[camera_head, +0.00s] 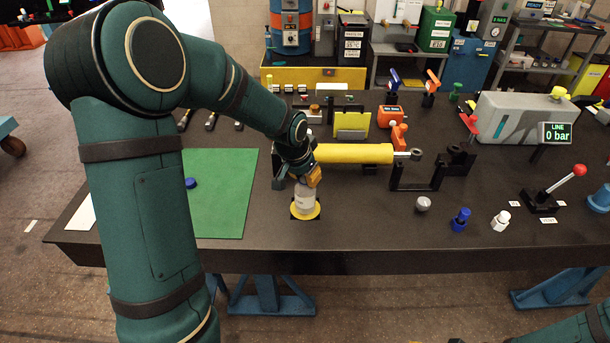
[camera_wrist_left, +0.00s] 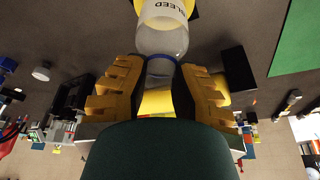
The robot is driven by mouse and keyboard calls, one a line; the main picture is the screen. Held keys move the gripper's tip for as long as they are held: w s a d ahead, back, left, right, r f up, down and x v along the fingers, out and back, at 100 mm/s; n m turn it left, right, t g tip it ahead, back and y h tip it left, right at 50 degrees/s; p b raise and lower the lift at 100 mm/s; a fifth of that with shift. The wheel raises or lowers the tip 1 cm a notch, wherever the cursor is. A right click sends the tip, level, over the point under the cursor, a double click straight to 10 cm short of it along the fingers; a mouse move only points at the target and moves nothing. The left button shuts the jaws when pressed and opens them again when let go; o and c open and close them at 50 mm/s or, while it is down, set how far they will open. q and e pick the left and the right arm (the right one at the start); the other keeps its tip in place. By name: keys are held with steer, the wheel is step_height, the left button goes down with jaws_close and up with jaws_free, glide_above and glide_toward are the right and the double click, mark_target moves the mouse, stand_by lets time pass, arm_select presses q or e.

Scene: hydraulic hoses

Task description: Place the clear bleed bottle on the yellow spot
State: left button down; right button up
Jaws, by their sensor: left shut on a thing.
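The clear bleed bottle (camera_head: 304,197) is upright over the yellow spot (camera_head: 306,214) near the front edge of the dark table. Its base overlaps the spot; whether it touches cannot be told. The yellow spot has a black surround. My left gripper (camera_head: 308,179) comes down from above and is shut on the bottle's upper part. In the left wrist view, the yellow-padded fingers (camera_wrist_left: 160,77) close around the neck of the bottle (camera_wrist_left: 162,38), which has a white "BLEED" label. A bit of yellow shows past its far end. My right gripper is out of view.
A green mat (camera_head: 226,215) with a blue cap (camera_head: 190,183) lies left of the spot. A yellow cylinder (camera_head: 352,153) lies just behind it. A grey knob (camera_head: 423,204), blue fitting (camera_head: 460,220) and white fitting (camera_head: 501,221) stand to the right. The front table edge is close.

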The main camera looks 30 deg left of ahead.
arm_select(q)
steer(key=shift+f, duration=0.1)
steer(key=shift+f, duration=0.15)
steer(key=c, duration=0.9)
jaws_free()
steer(key=shift+r, duration=0.2)
steer(key=shift+r, duration=0.3)
steer(key=p+v, duration=0.2)
steer(key=v, duration=0.9)
steer(key=shift+s+r, duration=0.2)
